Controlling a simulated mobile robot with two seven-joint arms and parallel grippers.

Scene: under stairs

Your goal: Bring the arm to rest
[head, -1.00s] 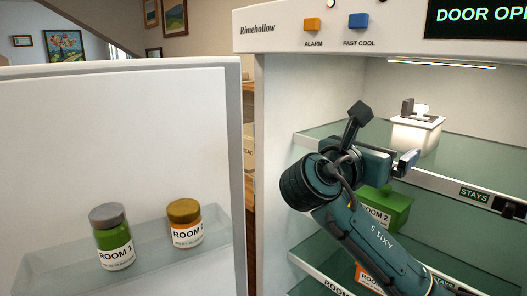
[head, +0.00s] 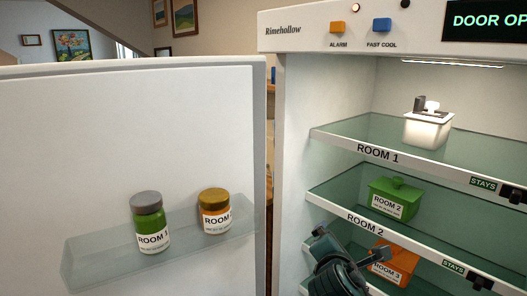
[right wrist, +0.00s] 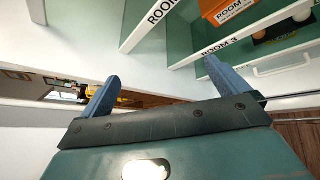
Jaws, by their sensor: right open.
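My right arm (head: 338,272) shows at the bottom of the head view, in front of the fridge's lower shelves. My right gripper (right wrist: 160,78) is open and empty in the right wrist view, its two blue fingers wide apart. In that view the fingers are below the shelf marked ROOM 3 (right wrist: 222,45), and nothing is between them. In the head view the arm partly covers the orange box (head: 402,262). My left gripper is not in view.
The fridge door (head: 130,130) stands open at left, with a green jar (head: 149,235) and an orange jar (head: 215,218) on its shelf. A white box (head: 428,132) stands on the top shelf, a green box (head: 392,200) on the one below.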

